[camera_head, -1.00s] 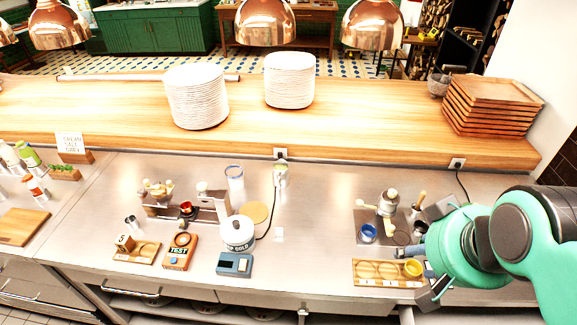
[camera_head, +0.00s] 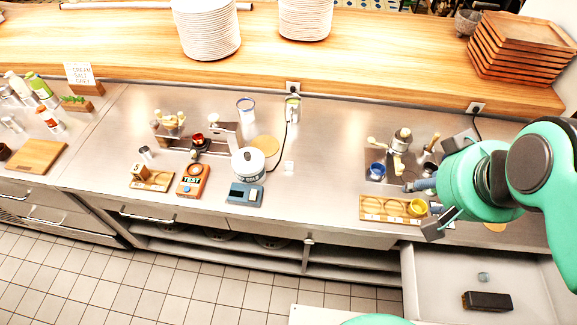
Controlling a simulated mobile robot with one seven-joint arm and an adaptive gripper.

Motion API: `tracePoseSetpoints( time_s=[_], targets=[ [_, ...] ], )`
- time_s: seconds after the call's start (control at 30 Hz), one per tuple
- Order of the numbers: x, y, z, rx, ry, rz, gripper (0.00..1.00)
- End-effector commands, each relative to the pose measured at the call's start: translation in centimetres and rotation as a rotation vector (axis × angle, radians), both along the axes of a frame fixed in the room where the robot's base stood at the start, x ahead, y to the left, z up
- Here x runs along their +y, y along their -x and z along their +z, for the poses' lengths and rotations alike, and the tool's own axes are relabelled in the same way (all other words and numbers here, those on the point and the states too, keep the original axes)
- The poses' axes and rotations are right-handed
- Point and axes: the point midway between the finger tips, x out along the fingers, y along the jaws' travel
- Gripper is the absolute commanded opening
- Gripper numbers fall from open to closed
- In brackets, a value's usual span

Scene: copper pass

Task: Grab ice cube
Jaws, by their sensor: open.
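A small, clear, pale blue-green piece that looks like the ice cube (camera_head: 483,277) lies in an open drawer (camera_head: 430,285) at the lower right. My gripper (camera_head: 436,188) is open above the right part of the steel counter, with its fingers spread. It is above and left of the ice cube in the picture, well apart from it. My green arm hides some of the counter behind it. I see nothing held between the fingers.
A wooden tray with round wells (camera_head: 375,207) and a coffee grinder-like device (camera_head: 399,143) stand near my gripper. Plate stacks (camera_head: 206,30) stand on the wooden shelf. The counter (camera_head: 325,190) has free room mid-right.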

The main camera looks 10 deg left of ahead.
Motion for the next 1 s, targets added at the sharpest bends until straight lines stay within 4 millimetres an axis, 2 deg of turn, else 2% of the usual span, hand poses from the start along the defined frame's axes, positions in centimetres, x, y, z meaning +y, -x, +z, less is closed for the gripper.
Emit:
tracePoseSetpoints(
  time_s=[0.27, 0.47, 0.67, 1.0],
  targets=[
    [0.1, -0.3, 0.1, 0.004, 0.000, 0.001, 0.47],
    [0.8, -1.9, 0.3, 0.028, -0.003, 0.007, 0.47],
    [2.4, -5.3, 0.5, 0.074, -0.002, 0.018, 0.47],
    [6.9, -12.2, -0.6, 0.160, 0.009, 0.035, 0.47]
  ],
)
